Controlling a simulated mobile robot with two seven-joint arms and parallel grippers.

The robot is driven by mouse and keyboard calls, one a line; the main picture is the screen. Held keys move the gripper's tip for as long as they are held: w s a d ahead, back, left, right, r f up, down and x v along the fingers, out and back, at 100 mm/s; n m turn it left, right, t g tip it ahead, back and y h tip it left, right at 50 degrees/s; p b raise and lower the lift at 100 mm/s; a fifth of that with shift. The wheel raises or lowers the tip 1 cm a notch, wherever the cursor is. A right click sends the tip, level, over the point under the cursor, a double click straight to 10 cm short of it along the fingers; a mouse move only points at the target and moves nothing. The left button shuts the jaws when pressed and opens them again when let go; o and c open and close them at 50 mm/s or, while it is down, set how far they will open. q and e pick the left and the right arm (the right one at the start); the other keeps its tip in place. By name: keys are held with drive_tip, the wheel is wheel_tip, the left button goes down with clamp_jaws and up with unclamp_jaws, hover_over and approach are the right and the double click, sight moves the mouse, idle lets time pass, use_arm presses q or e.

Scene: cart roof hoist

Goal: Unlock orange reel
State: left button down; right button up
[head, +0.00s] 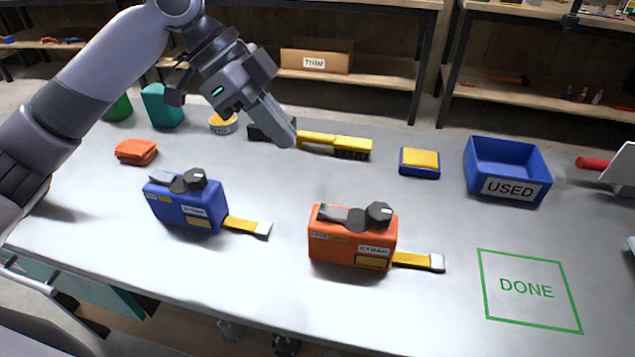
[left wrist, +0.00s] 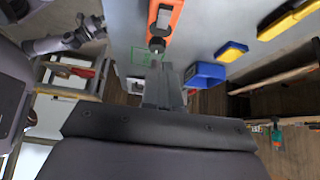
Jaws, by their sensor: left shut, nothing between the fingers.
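The orange reel (head: 350,240) stands on the grey table in the head view, with a black lever (head: 343,217) and round black knob (head: 379,213) on top. A yellow strap with a pale metal end (head: 436,262) comes out of its right side. The reel shows at the top of the left wrist view (left wrist: 166,20). My left gripper (head: 284,136) is shut and empty, above the table, up and left of the orange reel and apart from it. My right arm seems to show at the upper left of the left wrist view; its gripper (left wrist: 92,26) is too small to read.
A similar blue reel (head: 187,205) stands to the left. Behind are a yellow and black tool (head: 335,144), a yellow-topped blue block (head: 419,162) and a blue USED bin (head: 507,172). A green DONE square (head: 526,290) is clear at right.

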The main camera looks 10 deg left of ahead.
use_arm(q)
drive_tip(key=shift+a+r, duration=0.15)
drive_tip(key=shift+r, duration=0.15)
hover_over(326, 210)
drive_tip(key=a, duration=0.1)
wheel_tip(326, 210, down, 9)
drive_tip(key=shift+a+r+b, duration=0.1)
drive_tip(key=shift+a+b, duration=0.05)
drive_tip(key=shift+b, duration=0.25)
drive_tip(key=shift+a+f, duration=0.2)
drive_tip(key=shift+f, duration=0.4)
drive_tip(key=shift+a+f, duration=0.15)
drive_tip(key=shift+f, duration=0.45)
drive_tip(key=shift+s+a+f, duration=0.1)
drive_tip(key=shift+f, duration=0.45)
